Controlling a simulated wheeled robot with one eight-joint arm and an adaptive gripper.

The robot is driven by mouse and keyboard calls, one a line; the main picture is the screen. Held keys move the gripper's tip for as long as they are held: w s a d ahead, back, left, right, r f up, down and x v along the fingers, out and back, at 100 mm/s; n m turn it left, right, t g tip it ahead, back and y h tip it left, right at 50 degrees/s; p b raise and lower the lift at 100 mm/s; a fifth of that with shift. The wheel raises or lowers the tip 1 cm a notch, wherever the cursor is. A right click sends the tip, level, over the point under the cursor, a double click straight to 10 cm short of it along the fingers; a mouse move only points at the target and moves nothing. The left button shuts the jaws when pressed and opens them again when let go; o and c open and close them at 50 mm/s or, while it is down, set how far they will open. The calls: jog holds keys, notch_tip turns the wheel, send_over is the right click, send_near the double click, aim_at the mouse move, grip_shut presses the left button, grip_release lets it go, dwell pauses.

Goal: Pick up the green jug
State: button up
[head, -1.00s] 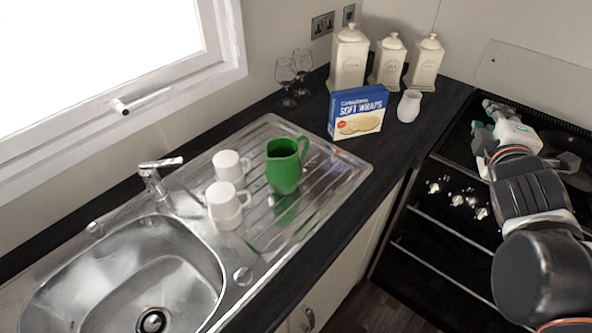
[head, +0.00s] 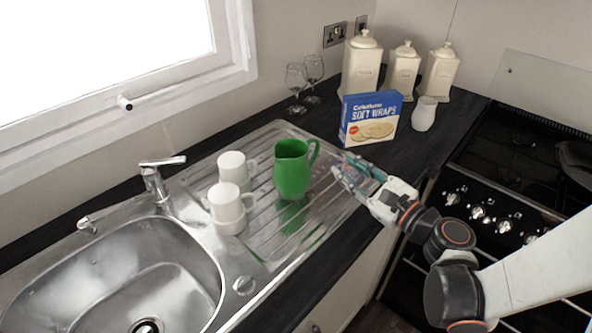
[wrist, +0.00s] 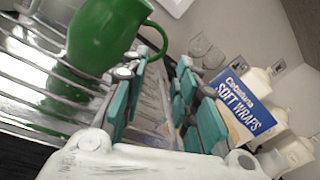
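The green jug (head: 292,170) stands upright on the ribbed steel draining board, its handle pointing right and back. In the wrist view the jug (wrist: 98,45) is at the upper left, with its handle above the fingers. My gripper (head: 346,170) is just to the right of the jug, over the right edge of the draining board. Its teal-padded fingers (wrist: 165,95) are spread apart with nothing between them. The jug lies outside the fingers, and I see a gap between them in the head view.
A soft wraps box (head: 369,118), a white small jug (head: 424,113), two glasses (head: 297,85) and cream canisters (head: 402,70) stand behind. The hob (head: 510,160) is at right.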

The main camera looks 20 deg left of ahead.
aim_at(315, 142)
jog(key=p+x, duration=0.3)
jog(key=x, duration=0.4)
jog(key=shift+w+a+r, duration=0.1)
jog(key=shift+w+a, duration=0.05)
jog(key=b+x, duration=0.1)
jog(key=x, duration=0.3)
jog(key=shift+w+a+b, duration=0.15)
jog(key=shift+a+b, duration=0.05)
jog(key=shift+b, duration=0.2)
jog(key=shift+w+a, duration=0.2)
jog(key=shift+a, duration=0.05)
grip_shut()
